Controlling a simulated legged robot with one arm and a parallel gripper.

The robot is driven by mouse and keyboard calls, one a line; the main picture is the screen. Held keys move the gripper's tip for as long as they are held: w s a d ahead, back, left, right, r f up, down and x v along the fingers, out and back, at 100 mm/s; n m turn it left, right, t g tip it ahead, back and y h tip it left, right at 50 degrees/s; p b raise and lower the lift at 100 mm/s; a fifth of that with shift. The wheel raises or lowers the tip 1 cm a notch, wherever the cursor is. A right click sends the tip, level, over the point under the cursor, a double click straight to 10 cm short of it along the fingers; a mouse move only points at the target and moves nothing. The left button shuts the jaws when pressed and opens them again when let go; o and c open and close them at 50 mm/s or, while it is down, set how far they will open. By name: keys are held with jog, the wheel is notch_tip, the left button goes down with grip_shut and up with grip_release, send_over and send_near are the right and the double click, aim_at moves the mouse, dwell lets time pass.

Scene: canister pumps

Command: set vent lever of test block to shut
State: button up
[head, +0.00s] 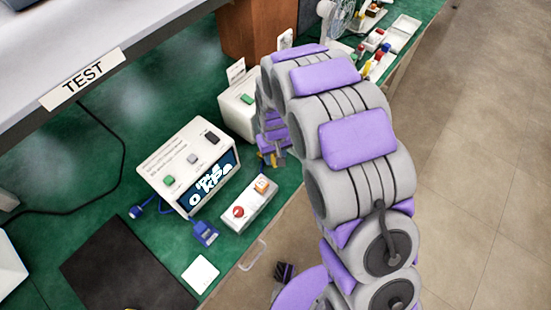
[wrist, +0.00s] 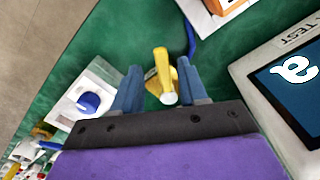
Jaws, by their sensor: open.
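The yellow vent lever (wrist: 163,74) shows in the wrist view between the two blue fingers of my gripper (wrist: 160,84). My gripper is open with a finger on either side of the lever; I cannot tell whether either touches it. The lever runs roughly up and down in the picture, with its pale end nearest the camera. The block beneath is mostly hidden by my gripper. A white plate with a blue knob (wrist: 88,102) sits left of the fingers. In the head view, my gripper (head: 273,157) is low over the green bench, partly hidden by my arm.
The tester with a lit screen (head: 214,184) stands left of my gripper. A white box with red and orange buttons (head: 249,204) lies in front of it. A blue tube (wrist: 191,38) runs close by. A shelf labelled TEST (head: 83,78) overhangs the bench at upper left.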

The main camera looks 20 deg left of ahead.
jog(key=shift+a+f, duration=0.7)
jog(key=shift+f, duration=0.3)
jog(key=shift+d+r, duration=0.25)
jog(key=shift+d, duration=0.75)
jog(key=shift+c, duration=0.9)
jog(key=shift+a+f, duration=0.1)
jog(key=shift+a, duration=0.55)
grip_shut()
jog(key=shift+d, duration=0.1)
